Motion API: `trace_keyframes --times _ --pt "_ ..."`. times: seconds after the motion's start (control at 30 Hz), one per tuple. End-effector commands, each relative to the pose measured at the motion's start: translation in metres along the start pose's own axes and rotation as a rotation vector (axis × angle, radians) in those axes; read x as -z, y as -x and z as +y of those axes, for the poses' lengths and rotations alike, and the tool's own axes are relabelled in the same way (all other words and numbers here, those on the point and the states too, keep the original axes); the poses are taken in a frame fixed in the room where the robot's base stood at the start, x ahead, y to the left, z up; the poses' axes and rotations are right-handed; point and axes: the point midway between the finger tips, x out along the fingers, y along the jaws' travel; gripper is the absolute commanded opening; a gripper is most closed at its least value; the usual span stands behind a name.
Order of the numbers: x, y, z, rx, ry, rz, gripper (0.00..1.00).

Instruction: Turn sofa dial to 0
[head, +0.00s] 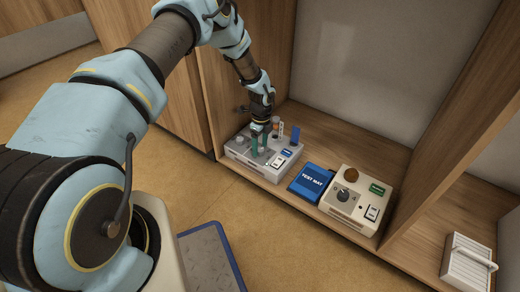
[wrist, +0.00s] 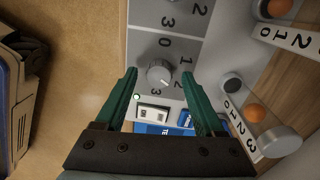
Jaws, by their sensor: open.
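A grey control box (head: 240,154) stands on the shelf, with my gripper (head: 260,147) reaching down over it. In the wrist view a round grey dial (wrist: 160,73) sits on the box's panel, with printed numbers including 0, 1 and 2 beside it. My gripper (wrist: 159,75) is open, its teal fingers on either side of this dial, with nothing between them clearly gripped. I cannot tell whether the fingers touch the dial or which number its mark points to. No sofa label is readable, so I cannot confirm which dial is the sofa one.
A white rocker switch (wrist: 152,112) and blue labels lie near the fingers. Tubes with orange balls (wrist: 255,112) and number strips stand at the right. A blue test mat (head: 311,182) and a cream box (head: 345,212) with a dark dial are beside the grey box. A wooden cabinet wall (head: 205,100) is close left.

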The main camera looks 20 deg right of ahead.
Motion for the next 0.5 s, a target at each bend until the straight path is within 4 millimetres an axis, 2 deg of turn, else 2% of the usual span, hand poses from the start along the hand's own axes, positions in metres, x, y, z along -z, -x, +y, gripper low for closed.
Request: trace_keyframes --times 0.1,0.37,0.5 --pt "0.0 -0.0074 -0.0001 0.0 0.0 0.0 0.71" --pt "-0.0001 -0.0082 -0.0002 0.001 0.0 0.0 0.71" --pt "-0.0001 -0.0081 -0.0001 0.001 0.0 0.0 0.59"
